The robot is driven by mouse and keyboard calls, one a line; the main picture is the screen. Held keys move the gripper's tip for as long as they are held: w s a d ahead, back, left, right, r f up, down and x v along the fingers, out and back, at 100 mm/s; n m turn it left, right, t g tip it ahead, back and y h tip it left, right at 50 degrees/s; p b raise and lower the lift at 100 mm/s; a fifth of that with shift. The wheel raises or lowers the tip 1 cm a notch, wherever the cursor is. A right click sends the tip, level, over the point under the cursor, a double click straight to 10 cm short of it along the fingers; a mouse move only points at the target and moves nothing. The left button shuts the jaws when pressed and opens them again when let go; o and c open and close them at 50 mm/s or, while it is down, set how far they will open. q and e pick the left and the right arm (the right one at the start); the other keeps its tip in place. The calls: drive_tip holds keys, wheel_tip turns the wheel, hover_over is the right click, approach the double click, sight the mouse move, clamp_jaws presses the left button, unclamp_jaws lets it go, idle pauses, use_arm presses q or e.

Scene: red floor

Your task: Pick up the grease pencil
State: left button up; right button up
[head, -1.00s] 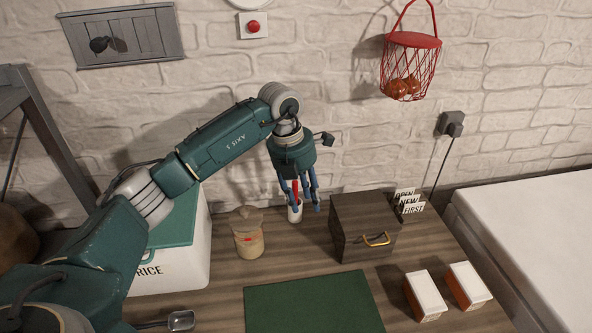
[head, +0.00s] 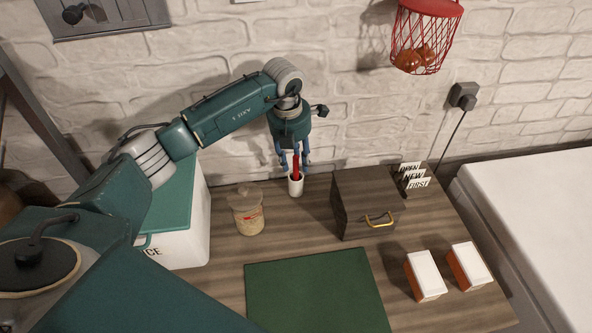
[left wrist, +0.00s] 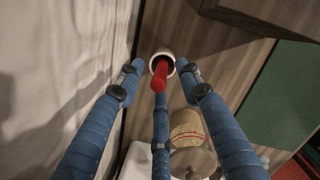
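The grease pencil, a red stick (head: 296,168), stands upright in a small white cup (head: 296,187) by the wall. In the left wrist view the red pencil (left wrist: 160,76) rises out of the white cup's round mouth (left wrist: 169,56) towards the camera. My left gripper (head: 294,166) points down over the cup, its blue fingers spread. In the left wrist view, the fingers of the left gripper (left wrist: 160,84) are apart around the pencil's upper end, with gaps at the sides. Contact with the rear finger cannot be told. My right gripper is not in view.
A lidded jar (head: 247,212) stands left of the cup and a dark wooden box (head: 356,207) right of it. A white bin with a green lid (head: 178,215) is farther left. A green mat (head: 318,290) lies in front. Two small cartons (head: 425,277) (head: 468,268) stand right.

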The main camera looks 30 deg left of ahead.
sight(296, 174)
use_arm(q)
wheel_tip(296, 174, down, 2)
drive_tip(key=shift+w+f, duration=0.1)
drive_tip(key=shift+f, duration=0.3)
drive_tip(key=shift+w, duration=0.1)
drive_tip(key=shift+c, duration=0.8)
drive_tip(key=c, duration=0.7)
drive_tip(key=shift+c, duration=0.2)
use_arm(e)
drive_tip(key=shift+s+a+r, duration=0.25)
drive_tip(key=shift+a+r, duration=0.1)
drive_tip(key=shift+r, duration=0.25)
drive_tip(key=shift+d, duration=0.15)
